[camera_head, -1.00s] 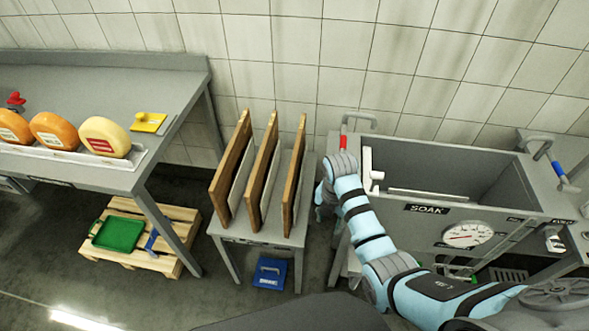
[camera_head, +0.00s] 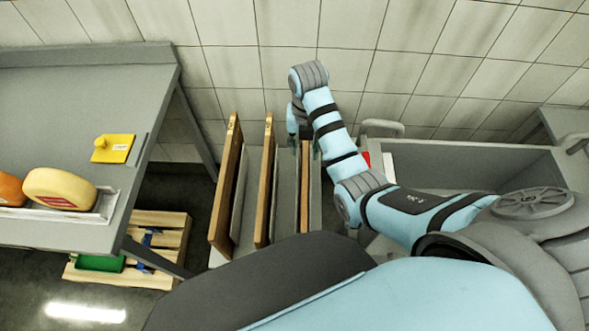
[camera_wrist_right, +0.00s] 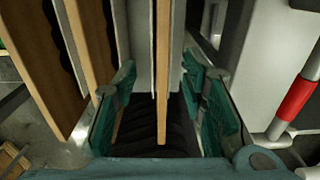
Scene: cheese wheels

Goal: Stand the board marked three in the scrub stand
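Three upright wooden boards stand in a row in a low grey rack (camera_head: 285,204): a left board (camera_head: 226,190), a middle board (camera_head: 265,185) and a right board (camera_head: 304,190). Their markings are too small to read, so I cannot tell which is marked three. My right gripper (camera_head: 303,128) is over the right board's top. In the right wrist view its green fingers (camera_wrist_right: 160,78) are open, one on each side of a thin wooden board (camera_wrist_right: 163,110), with gaps on both sides. I cannot identify the scrub stand. My left gripper is out of view.
A grey sink (camera_head: 470,165) is at the right, partly behind my right arm. A grey table (camera_head: 70,110) at the left holds cheese wheels (camera_head: 60,188) and a yellow item (camera_head: 113,148). A wooden pallet (camera_head: 160,222) with a green tray (camera_head: 100,262) lies below.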

